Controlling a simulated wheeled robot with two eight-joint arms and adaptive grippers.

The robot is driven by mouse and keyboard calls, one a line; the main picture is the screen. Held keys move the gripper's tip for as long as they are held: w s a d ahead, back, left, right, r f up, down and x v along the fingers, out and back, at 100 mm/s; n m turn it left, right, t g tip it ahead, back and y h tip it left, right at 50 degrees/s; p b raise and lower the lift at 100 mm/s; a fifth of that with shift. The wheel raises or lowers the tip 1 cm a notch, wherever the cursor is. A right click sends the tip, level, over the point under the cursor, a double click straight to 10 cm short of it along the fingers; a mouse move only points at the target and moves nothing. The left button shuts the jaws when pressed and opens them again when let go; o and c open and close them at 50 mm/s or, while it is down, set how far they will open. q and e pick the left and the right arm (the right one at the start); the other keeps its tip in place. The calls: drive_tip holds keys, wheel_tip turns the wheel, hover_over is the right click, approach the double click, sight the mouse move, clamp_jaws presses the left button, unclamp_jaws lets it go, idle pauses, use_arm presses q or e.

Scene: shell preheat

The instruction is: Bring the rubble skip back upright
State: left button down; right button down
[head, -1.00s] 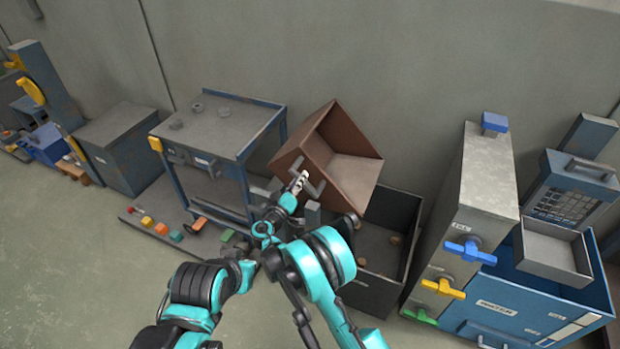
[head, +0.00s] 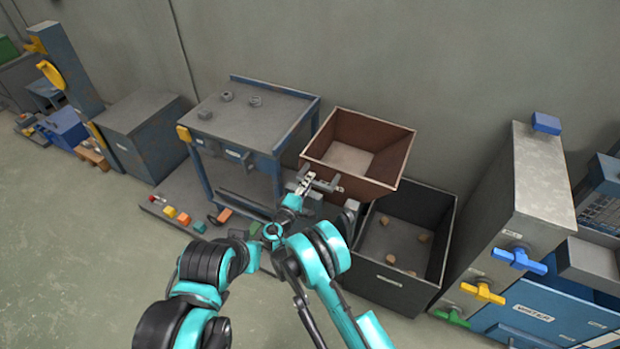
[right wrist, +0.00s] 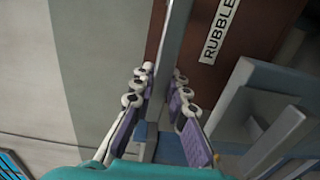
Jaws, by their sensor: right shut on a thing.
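The rubble skip (head: 352,160) is a brown open box above the left back part of a dark bin. Its mouth faces mostly up and its inside looks empty; I cannot tell if it is fully level. In the right wrist view its brown wall (right wrist: 262,50) carries a RUBBLE label (right wrist: 221,32). A grey handle bar (right wrist: 174,40) runs in front of that wall. My right gripper (head: 308,182) is at the skip's near left side. In the right wrist view its fingers (right wrist: 162,88) are shut around the bar.
The dark bin (head: 385,284) holds several brown lumps. A blue-framed grey table (head: 245,120) stands close left of the skip. A grey cabinet (head: 520,190) with coloured handles stands right of the bin. The wall is close behind. Open floor lies at front left.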

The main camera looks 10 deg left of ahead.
drive_tip(key=shift+a+f+n, duration=0.15)
drive_tip(key=shift+f+n, duration=0.1)
drive_tip(key=shift+n, duration=0.05)
drive_tip(key=c, duration=1.5)
unclamp_jaws()
drive_tip(key=shift+w+f, duration=0.1)
drive_tip(key=shift+f, duration=0.05)
drive_tip(key=v, duration=0.7)
drive_tip(key=shift+s+a, duration=0.1)
drive_tip(key=shift+s, duration=0.15)
